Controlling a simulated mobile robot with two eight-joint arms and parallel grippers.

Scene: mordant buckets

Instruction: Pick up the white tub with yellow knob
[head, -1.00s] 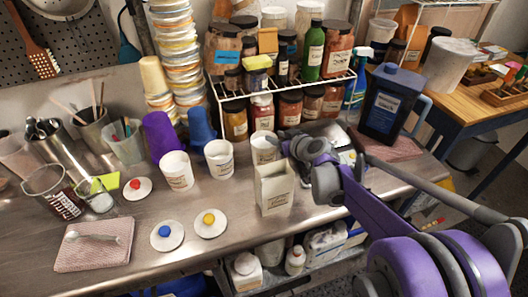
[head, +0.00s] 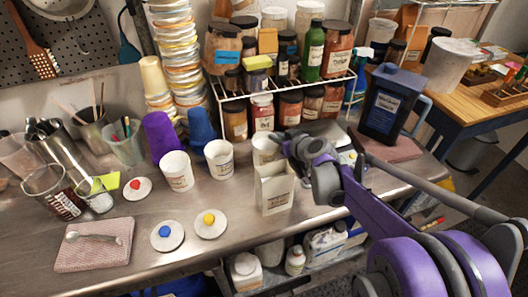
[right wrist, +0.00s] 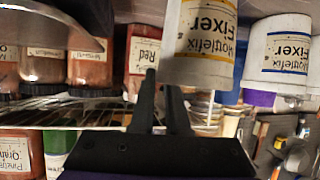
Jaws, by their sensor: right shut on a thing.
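A white tub (head: 263,153) stands behind the cream carton, partly hidden by it and by my right gripper (head: 283,141). In the right wrist view the tub (right wrist: 205,38) appears upside down, with a yellow-banded Fixer label. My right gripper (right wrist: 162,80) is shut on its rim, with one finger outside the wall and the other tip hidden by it. The yellow knob (head: 209,219) is on a flat white lid (head: 217,231) lying on the bench, apart from the tub. My left gripper is not in view.
Two more white tubs (head: 177,172) (head: 219,160) stand to the left. The cream carton (head: 274,190) is just in front of the held tub. Lids with blue (head: 165,231) and red knobs (head: 135,184) lie on the bench. A jar rack (head: 222,98) stands behind.

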